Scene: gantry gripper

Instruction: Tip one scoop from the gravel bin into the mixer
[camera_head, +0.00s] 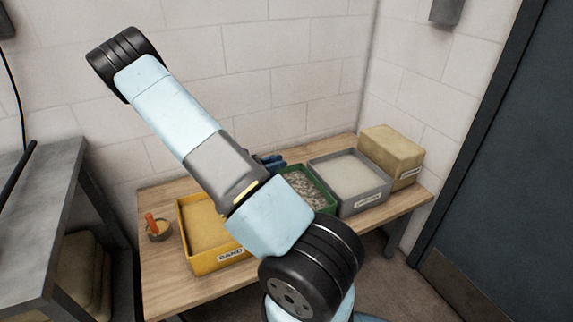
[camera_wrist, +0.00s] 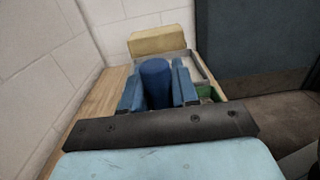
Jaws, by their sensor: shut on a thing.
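The green gravel bin (camera_head: 318,194) stands on the wooden bench, with grey stones (camera_head: 306,183) in it, partly hidden behind my arm. My gripper (camera_wrist: 157,80) is shut on a dark blue cylinder (camera_wrist: 155,86), between its two blue fingers. This may be a scoop handle; its far end is hidden. In the head view my gripper shows only as a bit of blue (camera_head: 270,161) behind my arm, near the gravel bin's back left. A green edge (camera_wrist: 207,91) shows right of the fingers in the wrist view. I see no mixer.
A yellow sand bin (camera_head: 186,228) stands left of the gravel bin, and a grey bin (camera_head: 378,190) of pale powder right of it. A tan block (camera_head: 392,152) is at the bench's right end. A small pot with an orange handle (camera_head: 151,222) stands at left. Walls close the back.

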